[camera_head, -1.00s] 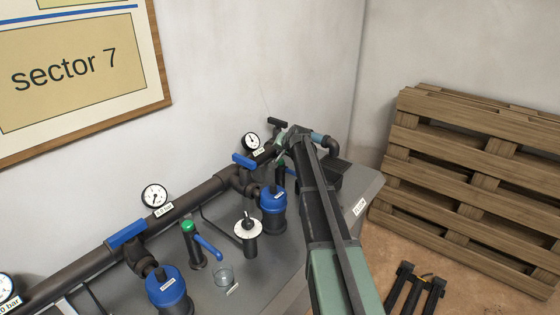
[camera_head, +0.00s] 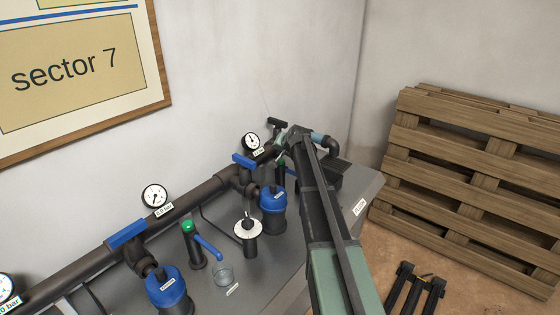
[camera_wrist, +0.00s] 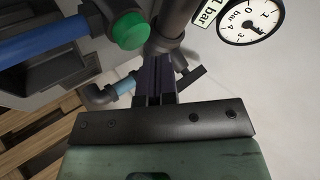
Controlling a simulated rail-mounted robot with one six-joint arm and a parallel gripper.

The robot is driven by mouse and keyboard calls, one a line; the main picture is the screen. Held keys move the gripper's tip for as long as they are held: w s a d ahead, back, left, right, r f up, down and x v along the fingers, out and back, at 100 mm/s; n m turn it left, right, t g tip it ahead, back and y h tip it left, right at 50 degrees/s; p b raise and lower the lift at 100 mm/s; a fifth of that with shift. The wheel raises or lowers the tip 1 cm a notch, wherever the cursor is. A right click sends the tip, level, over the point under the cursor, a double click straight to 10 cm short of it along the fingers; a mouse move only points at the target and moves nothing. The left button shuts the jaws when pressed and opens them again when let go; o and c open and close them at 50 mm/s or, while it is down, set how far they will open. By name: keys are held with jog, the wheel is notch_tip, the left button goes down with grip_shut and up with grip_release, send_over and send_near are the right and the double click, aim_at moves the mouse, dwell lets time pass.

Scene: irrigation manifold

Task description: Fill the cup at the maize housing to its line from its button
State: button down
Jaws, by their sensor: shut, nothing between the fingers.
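A green button (camera_wrist: 128,30) shows at the top of the wrist view, close to my gripper (camera_wrist: 153,60). My gripper is shut and empty, its dark fingers pointing up in the picture just below and right of the button. Whether they touch it is not clear. In the head view my arm reaches to the far right housing (camera_head: 273,200), and it hides the fingers and most of the post there. A second post with a green button (camera_head: 187,226) and blue arm stands at the nearer housing (camera_head: 168,288), with a clear cup (camera_head: 223,275) beside it. Housing names are too small to read. No cup shows at the far post.
A dark pipe (camera_head: 185,201) with blue valve handles runs along the wall. Gauges stand above it (camera_head: 155,195) (camera_head: 250,141), one also large in the wrist view (camera_wrist: 249,18). A white dial (camera_head: 248,229) stands between the posts. Pallets (camera_head: 470,190) stack at right.

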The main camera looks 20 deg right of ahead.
aim_at(281, 160)
jog(key=shift+f+b, duration=0.45)
jog(key=shift+f+b, duration=0.55)
dwell(0.7)
jog(key=shift+r, duration=0.15)
jog(key=shift+r+p, duration=0.85)
jog(key=shift+p, duration=0.15)
notch_tip(281, 160, up, 5)
jog(key=p, duration=0.5)
jog(key=shift+r, duration=0.1)
